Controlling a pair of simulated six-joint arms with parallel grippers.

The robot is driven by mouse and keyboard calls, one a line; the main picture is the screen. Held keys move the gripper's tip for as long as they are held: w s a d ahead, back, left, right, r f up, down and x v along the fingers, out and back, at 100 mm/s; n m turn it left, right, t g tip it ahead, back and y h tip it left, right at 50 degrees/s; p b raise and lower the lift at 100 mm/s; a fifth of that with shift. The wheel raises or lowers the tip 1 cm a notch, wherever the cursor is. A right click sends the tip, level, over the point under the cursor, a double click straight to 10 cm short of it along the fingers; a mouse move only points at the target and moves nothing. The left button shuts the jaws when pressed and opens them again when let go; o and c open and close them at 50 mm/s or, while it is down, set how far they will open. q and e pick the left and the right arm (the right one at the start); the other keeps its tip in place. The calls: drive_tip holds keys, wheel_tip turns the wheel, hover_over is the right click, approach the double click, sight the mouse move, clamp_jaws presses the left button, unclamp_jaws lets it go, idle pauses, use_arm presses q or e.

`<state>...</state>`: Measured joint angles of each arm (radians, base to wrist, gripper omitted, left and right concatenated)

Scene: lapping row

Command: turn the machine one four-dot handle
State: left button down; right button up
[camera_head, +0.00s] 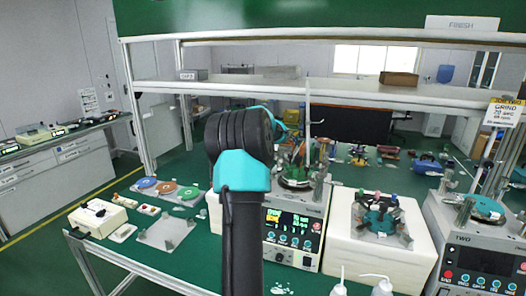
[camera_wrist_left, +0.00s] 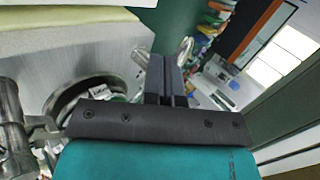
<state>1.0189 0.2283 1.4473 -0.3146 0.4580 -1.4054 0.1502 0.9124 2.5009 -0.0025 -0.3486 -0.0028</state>
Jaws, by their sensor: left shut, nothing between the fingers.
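Machine one (camera_head: 293,235) stands at the middle of the bench, with a lit display and a row of knobs on its front. Its round plate (camera_head: 295,183) and metal posts show on top, partly behind my left arm. I cannot make out a four-dot handle in either view. My left gripper (camera_wrist_left: 168,75) is shut and empty in the left wrist view, its fingers together. Shiny rounded posts (camera_wrist_left: 141,56) show near the fingertips. In the head view, my black and teal left wrist hides the fingers. My right gripper is not in view.
A white block (camera_head: 380,240) with a fixture stands right of machine one, then the machine marked TWO (camera_head: 485,262). Coloured discs (camera_head: 167,188), a cream box (camera_head: 97,217) and a grey plate (camera_head: 166,233) lie left. White bottles (camera_head: 377,284) stand at the front. A shelf crosses above.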

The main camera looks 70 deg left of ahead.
use_arm(q)
drive_tip(key=v, duration=1)
drive_tip(key=shift+s+a, duration=0.3)
drive_tip(key=shift+s, duration=0.05)
